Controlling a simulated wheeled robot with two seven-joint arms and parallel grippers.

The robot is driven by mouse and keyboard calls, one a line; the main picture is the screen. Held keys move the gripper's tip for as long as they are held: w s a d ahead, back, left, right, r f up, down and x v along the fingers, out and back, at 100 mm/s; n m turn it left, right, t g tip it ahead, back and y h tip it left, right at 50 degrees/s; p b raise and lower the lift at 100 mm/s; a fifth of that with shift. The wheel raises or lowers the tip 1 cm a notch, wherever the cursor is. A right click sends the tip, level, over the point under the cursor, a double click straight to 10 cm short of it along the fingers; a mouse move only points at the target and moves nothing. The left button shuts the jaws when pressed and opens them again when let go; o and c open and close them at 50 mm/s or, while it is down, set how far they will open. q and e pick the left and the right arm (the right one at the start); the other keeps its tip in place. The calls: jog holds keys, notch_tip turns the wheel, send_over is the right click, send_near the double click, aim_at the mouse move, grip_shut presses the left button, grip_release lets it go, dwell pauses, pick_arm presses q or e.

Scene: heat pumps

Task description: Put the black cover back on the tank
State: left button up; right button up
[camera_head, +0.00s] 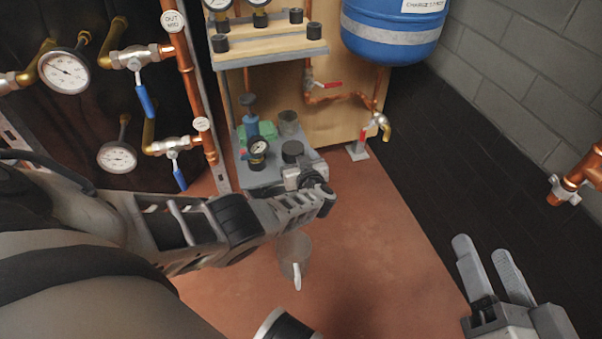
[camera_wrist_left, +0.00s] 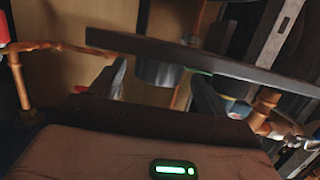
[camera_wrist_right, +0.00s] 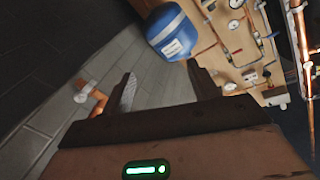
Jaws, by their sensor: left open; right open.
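The large blue tank (camera_head: 390,32) with a white label hangs on the board at the top; it also shows in the right wrist view (camera_wrist_right: 170,30). A short black cylinder (camera_head: 292,150), possibly the cover, stands on the grey lower shelf. In the left wrist view a dark cylinder (camera_wrist_left: 158,74) appears between the fingers, with no clear contact. My left gripper (camera_head: 318,195) is open close in front of the shelf; its fingers are partly hidden in the head view. My right gripper (camera_head: 489,262) is open and empty at lower right, well away from the shelf.
The lower shelf (camera_head: 265,176) also holds a gauge (camera_head: 257,150), a blue fitting and a grey cup (camera_head: 288,122). A grey container (camera_head: 294,254) with a white handle is on the red floor. Black knobs line the upper shelf (camera_head: 270,50). A copper pipe (camera_head: 580,175) juts out at right.

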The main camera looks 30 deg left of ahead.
aim_at(293, 147)
pick_arm(q)
jog(key=b+x, duration=0.2)
jog(key=x, duration=0.1)
jog(key=shift+w+a+f, duration=0.15)
jog(key=shift+a, duration=0.05)
jog(key=shift+w+a+b, duration=0.2)
jog(key=shift+b, duration=0.1)
pick_arm(e)
notch_tip(293, 147, up, 6)
jog(key=w+n+t+y, duration=0.2)
jog(key=n+t, duration=0.1)
jog(key=n, duration=0.1)
jog(key=shift+d+n+t, duration=0.3)
jog(key=shift+d+t, duration=0.1)
jog(key=shift+d, duration=0.05)
pick_arm(q)
jog(key=shift+c, duration=0.3)
pick_arm(e)
jog(key=shift+w, duration=0.1)
pick_arm(q)
jog(key=c, duration=1.1)
jog(key=shift+r+p, duration=2.2)
jog(key=shift+p, duration=0.05)
pick_arm(e)
jog(key=shift+r, duration=2.2)
